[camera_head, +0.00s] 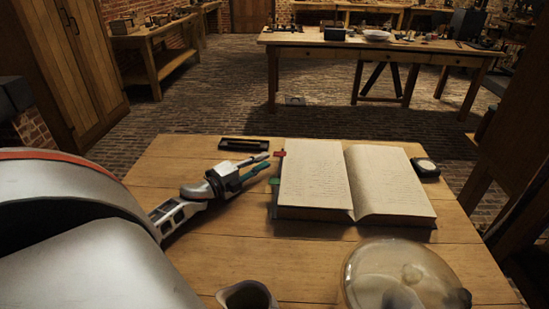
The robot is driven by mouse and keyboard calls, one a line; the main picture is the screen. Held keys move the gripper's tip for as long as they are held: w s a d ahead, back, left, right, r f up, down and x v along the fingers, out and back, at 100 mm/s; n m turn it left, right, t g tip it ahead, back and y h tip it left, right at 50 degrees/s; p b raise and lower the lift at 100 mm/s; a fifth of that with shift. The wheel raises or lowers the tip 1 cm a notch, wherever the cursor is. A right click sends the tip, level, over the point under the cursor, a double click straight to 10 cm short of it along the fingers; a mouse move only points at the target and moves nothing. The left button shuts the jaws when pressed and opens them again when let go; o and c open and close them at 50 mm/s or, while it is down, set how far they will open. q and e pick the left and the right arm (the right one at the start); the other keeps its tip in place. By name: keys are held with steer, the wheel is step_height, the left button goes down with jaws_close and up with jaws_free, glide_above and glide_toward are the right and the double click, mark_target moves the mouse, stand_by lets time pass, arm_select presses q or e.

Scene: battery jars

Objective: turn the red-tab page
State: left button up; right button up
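A thick open book (315,185) lies on the wooden table, with cream pages of handwriting on both sides. A red tab (279,154) sticks out at the upper left edge of its left page. A green tab (274,181) sticks out lower on the same edge. My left gripper (267,162) reaches in from the left, low over the table. Its two fingertips are apart with nothing seen between them, just left of the book edge, close to the red tab. Whether a finger touches the tab cannot be told. My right gripper is not in view.
A black pen tray (243,145) lies behind my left gripper. A small dark box with a pale round top (425,168) sits right of the book. A glass dome (395,275) and a dark vessel (247,297) stand at the front. A workbench (385,52) stands beyond.

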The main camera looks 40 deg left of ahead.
arm_select(q)
steer(key=shift+w+d, duration=0.15)
steer(key=shift+w, duration=1.25)
steer(key=shift+w+d, duration=0.1)
steer(key=shift+w, duration=1.25)
jaws_close()
